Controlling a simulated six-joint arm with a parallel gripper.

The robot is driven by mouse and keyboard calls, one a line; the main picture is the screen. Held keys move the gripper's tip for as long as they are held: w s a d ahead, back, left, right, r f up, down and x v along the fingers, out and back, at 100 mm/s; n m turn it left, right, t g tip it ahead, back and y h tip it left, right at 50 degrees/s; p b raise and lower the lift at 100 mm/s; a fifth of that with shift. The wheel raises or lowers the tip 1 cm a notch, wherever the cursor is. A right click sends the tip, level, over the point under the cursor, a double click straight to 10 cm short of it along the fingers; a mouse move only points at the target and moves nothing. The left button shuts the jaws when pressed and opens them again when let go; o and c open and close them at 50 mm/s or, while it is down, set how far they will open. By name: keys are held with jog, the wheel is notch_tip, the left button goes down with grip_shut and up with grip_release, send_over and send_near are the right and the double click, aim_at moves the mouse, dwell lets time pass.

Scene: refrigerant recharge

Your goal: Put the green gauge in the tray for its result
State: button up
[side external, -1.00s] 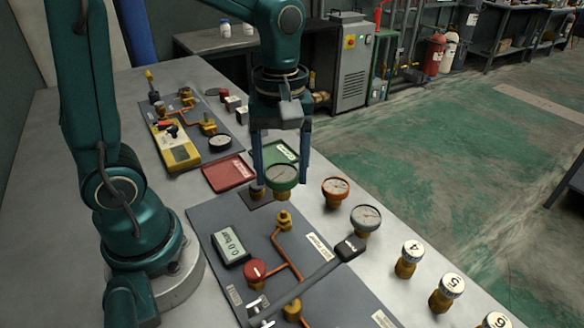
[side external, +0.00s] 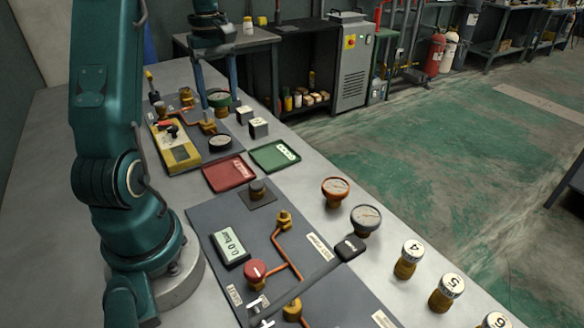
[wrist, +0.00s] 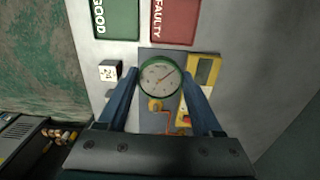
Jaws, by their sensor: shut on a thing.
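The green GOOD tray (side external: 275,155) and the red FAULTY tray (side external: 229,173) lie side by side on the bench, both empty. The wrist view shows the GOOD tray (wrist: 115,18) and the FAULTY tray (wrist: 175,20) at the top.
The near panel (side external: 215,215) has a display and piping. An orange gauge (side external: 336,190), a grey gauge (side external: 365,219) and numbered bottles (side external: 407,260) line the right edge.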

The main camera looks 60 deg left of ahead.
jog(key=w+d+f, duration=0.2)
jog(key=w, duration=0.1)
jog(key=w+d+f, duration=0.1)
jog(key=w+f, duration=0.1)
jog(key=w, duration=0.1)
jog(key=w+d+f, duration=0.2)
jog(key=w+f, duration=0.1)
jog(key=shift+w+d, duration=0.3)
jog(key=shift+f, duration=2.05)
jog(key=o, duration=1.4)
jog(key=shift+f, duration=0.15)
jog(key=shift+c, duration=0.2)
